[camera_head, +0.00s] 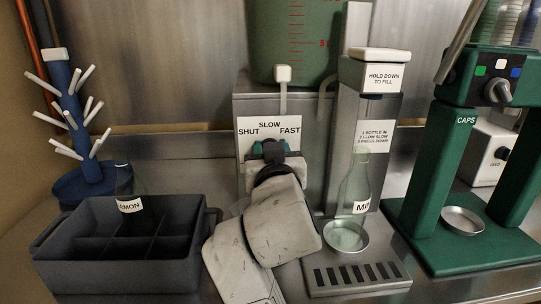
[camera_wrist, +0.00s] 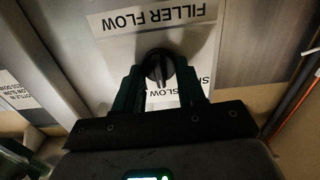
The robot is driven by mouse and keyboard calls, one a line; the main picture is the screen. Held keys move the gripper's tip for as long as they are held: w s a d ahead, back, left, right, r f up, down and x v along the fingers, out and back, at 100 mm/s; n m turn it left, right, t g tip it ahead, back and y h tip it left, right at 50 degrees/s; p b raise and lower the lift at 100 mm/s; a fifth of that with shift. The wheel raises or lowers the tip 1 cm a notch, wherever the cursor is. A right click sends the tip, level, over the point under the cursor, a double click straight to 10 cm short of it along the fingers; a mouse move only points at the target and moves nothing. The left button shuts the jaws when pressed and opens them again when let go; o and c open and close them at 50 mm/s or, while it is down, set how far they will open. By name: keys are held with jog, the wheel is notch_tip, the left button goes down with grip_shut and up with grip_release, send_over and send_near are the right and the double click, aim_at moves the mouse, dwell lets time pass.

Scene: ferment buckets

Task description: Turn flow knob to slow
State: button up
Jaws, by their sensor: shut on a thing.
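In the head view my gripper (camera_head: 271,150) is at the white dial plate (camera_head: 268,130) marked SHUT, SLOW and FAST, with SLOW at the top. The arm and gripper cover most of the knob there. Its ridge looks close to upright in the wrist view, but I cannot tell exactly which mark it points to.
A bottle (camera_head: 355,190) stands in the filler right of my arm. A dark crate (camera_head: 120,265) with a lemon-labelled bottle (camera_head: 130,190) is at left, before a blue drying rack (camera_head: 72,130). A green capping press (camera_head: 450,170) stands at right. A green bucket (camera_head: 295,45) is above.

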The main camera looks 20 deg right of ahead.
jog(key=shift+m, duration=0.3)
jog(key=o, duration=1)
jog(key=v, duration=1)
jog(key=shift+s+a, duration=0.15)
jog(key=shift+s, duration=0.25)
